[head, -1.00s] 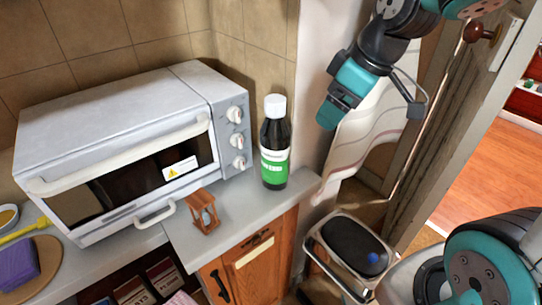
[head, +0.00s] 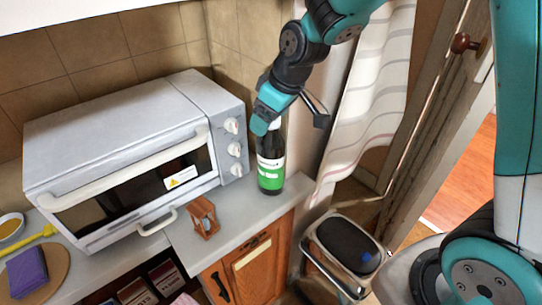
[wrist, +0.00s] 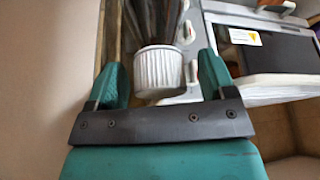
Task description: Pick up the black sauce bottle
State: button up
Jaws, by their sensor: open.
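The black sauce bottle (head: 270,170) stands upright on the grey counter, right of the toaster oven. It has a green and white label. In the head view my gripper (head: 277,118) is in front of its top and hides most of the cap. In the wrist view the white ribbed cap (wrist: 159,70) and part of the dark bottle (wrist: 155,20) lie between the two teal fingers of my gripper (wrist: 161,82). The fingers are apart, with gaps on both sides of the cap. I cannot tell from the frames how deep the cap sits between them.
The white toaster oven (head: 110,140) is close on the left. A wall is close behind on the right. A pedal bin (head: 345,245) stands on the floor at right.

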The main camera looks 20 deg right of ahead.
jog(key=shift+w+a+f, duration=0.15)
jog(key=shift+f, duration=0.35)
grip_shut()
